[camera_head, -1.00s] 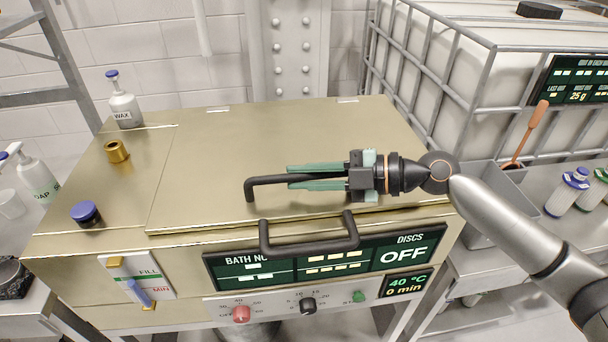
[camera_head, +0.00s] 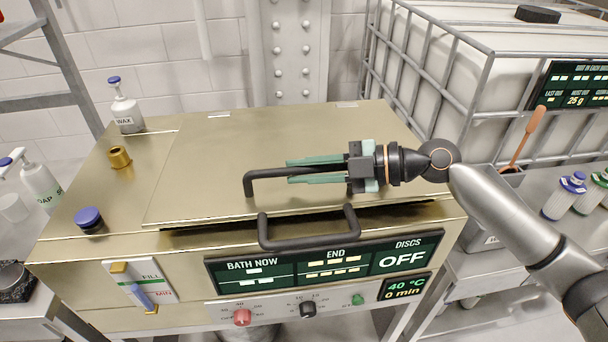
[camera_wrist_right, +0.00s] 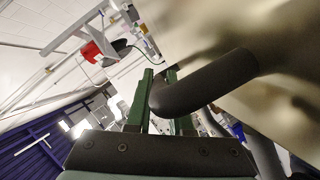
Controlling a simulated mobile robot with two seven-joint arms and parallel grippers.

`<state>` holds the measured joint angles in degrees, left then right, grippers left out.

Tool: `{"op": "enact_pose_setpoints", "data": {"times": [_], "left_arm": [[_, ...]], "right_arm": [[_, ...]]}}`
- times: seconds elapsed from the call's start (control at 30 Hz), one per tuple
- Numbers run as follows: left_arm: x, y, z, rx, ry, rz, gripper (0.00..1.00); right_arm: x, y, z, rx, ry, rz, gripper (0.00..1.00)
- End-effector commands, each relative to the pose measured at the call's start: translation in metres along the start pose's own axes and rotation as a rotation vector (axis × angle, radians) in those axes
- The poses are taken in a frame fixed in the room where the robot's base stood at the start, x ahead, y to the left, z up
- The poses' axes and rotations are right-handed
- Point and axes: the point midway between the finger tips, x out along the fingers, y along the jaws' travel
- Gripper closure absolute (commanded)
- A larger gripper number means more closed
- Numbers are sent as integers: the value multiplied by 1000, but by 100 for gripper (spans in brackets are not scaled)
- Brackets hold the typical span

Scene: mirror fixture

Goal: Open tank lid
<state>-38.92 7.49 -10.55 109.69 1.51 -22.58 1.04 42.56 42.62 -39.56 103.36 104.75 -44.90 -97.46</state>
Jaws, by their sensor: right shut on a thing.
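The tank is a brass-coloured box with a flat lid (camera_head: 230,145) on top. The lid's front edge stands a little above the tank body (camera_head: 130,245), and a dark gap shows under it, widest toward the right. A black bar handle (camera_head: 264,184) is fixed near the lid's front. My right gripper (camera_head: 289,171), with green fingers, comes in from the right and is shut on this lid handle. In the right wrist view the handle (camera_wrist_right: 205,85) passes between the fingertips (camera_wrist_right: 162,105). My left gripper is out of view.
A second black handle (camera_head: 310,241) sits on the tank front above the display panel (camera_head: 325,264). A caged white container (camera_head: 480,65) is at the back right.

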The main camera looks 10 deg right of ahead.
Motion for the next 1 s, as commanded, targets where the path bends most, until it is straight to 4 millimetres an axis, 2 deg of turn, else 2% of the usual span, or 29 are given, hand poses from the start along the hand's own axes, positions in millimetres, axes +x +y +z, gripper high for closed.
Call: {"op": "enact_pose_setpoints", "data": {"times": [0.03, 0.23, 0.5, 0.73, 1.0], "left_arm": [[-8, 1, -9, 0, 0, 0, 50], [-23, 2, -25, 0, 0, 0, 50], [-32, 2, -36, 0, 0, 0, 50], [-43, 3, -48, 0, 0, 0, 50], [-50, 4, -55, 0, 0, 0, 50]], "right_arm": [[-4, 18, -9, 19, 1, -4, 100], [-10, 67, -25, 157, 2, -61, 100], [-13, 126, -34, 151, 3, -58, 100], [-13, 159, -34, 201, 1, -81, 100], [-12, 175, -31, 257, -1, -107, 100]]}}
